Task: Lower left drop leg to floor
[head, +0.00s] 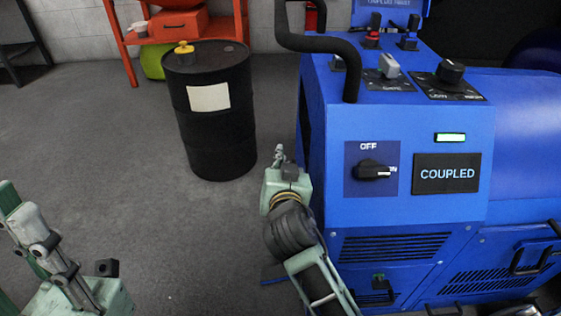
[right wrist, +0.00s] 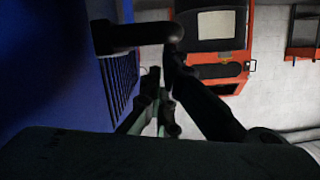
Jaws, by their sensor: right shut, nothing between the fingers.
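The blue dynamometer cabinet (head: 420,215) stands at the right in the head view, its panel reading COUPLED. I cannot make out the left drop leg; a small blue flat piece (head: 272,275) shows at floor level by the cabinet's left foot, partly behind my right arm. My right gripper (head: 279,154) is beside the cabinet's left side, shut and empty. In the right wrist view its fingers (right wrist: 158,105) are dark, near the vented blue side (right wrist: 60,75). My left gripper (head: 28,222) is at the lower left, over the floor and partly cut off; its opening is unclear.
A black drum (head: 215,135) with a yellow cap stands left of the cabinet. A bent black tube handle (head: 348,60) juts from the cabinet's upper left. An orange shelf (head: 128,55) is behind, by the wall. The grey floor (head: 90,130) at left is clear.

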